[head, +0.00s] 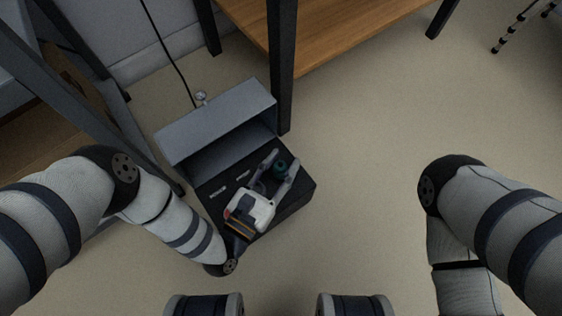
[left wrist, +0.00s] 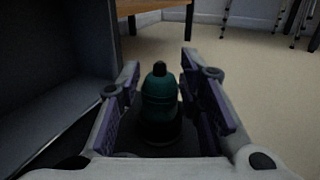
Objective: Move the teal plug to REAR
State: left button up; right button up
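The teal plug (head: 281,169) sits at the right part of a black box top (head: 296,195). In the left wrist view the plug (left wrist: 160,95) stands upright, with a dark tip and a dark base. My left gripper (head: 281,162) has its fingers on either side of the plug. In the left wrist view the left gripper (left wrist: 161,88) is open, with a gap between each finger pad and the plug. Two small white labels (head: 218,192) (head: 243,175) lie on the box top; I cannot read either as REAR. My right gripper is out of view.
A grey open-fronted hood (head: 217,122) stands along the back of the box, left of my gripper. A black cable (head: 172,58) runs down behind it to a small round fitting (head: 201,97). A dark table leg (head: 282,70) rises close behind. The floor (head: 370,150) to the right is clear.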

pick_arm(q)
jog(key=shift+r+p, duration=0.25)
jog(key=shift+p, duration=0.05)
jog(key=p+v, duration=0.3)
jog(key=v, duration=0.9)
jog(key=shift+s+r, duration=0.1)
